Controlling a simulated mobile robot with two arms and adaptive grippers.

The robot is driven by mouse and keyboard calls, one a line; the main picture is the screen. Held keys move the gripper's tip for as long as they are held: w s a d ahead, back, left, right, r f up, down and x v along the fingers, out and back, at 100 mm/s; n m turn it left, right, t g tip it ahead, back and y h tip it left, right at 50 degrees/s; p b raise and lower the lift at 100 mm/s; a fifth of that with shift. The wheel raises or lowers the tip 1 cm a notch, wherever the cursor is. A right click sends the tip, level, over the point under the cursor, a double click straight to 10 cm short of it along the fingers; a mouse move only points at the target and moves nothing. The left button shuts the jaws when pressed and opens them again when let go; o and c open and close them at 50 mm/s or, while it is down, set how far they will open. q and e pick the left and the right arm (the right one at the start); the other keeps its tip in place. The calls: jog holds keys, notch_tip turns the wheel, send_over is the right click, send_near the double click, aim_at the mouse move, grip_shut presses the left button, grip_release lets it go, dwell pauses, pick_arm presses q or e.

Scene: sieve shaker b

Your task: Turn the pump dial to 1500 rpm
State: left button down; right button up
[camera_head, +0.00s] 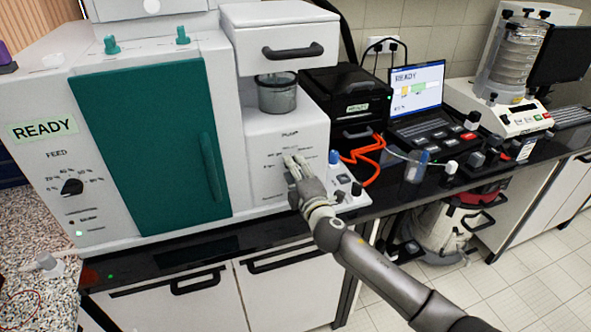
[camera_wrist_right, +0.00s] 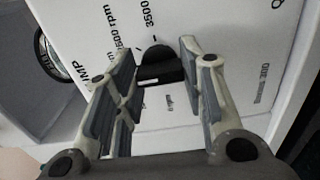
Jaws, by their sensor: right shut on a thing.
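The pump dial (camera_wrist_right: 160,66) is a black knob on a white panel marked "PUMP", "rpm" and "3500" in the right wrist view. A white mark shows on its lower left side; I cannot tell which speed it points to. In the head view my right gripper (camera_head: 293,163) is at the front panel (camera_head: 310,132) of the white machine and hides the dial. My left gripper is not in view.
A green door (camera_head: 150,140) and the feed dial (camera_head: 72,187) are on the machine's left part. A drawer (camera_head: 285,48) juts out above the panel. An orange cable (camera_head: 365,152), a laptop (camera_head: 417,85) and a beaker (camera_head: 415,168) stand to the right.

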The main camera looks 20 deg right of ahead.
dwell(0.4)
jog(key=o, duration=1)
jog(key=s, duration=1.2)
jog(key=shift+d, duration=0.2)
